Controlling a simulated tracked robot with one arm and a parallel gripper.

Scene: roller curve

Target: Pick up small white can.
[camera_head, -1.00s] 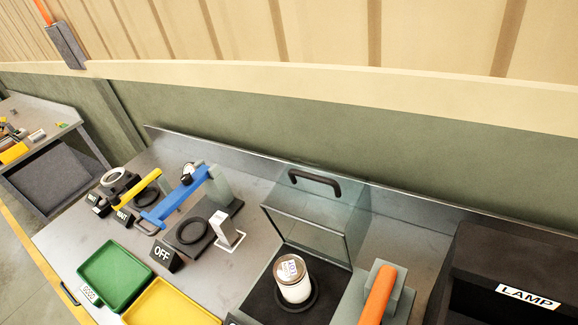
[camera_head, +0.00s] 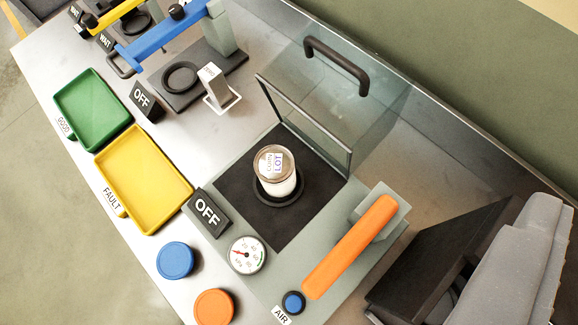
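The small white can (camera_head: 277,185) stands upright in a black ring on a dark square pad, near the middle of the view. Its lid bears a label with the word LOT. A clear box-like cover with a black handle (camera_head: 336,65) stands tilted up behind the can, so the front of the can is uncovered. Grey parts at the lower right edge (camera_head: 520,262) may be my gripper; its fingertips cannot be made out, and nothing is seen held. The can is well apart from these parts.
An orange lever (camera_head: 350,246) rises right of the can. A pressure gauge (camera_head: 248,255), an OFF sign (camera_head: 207,212), blue (camera_head: 175,260) and orange (camera_head: 214,307) round pieces lie in front. Yellow (camera_head: 146,182) and green (camera_head: 92,112) trays sit left. A blue arm fixture (camera_head: 165,36) stands at upper left.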

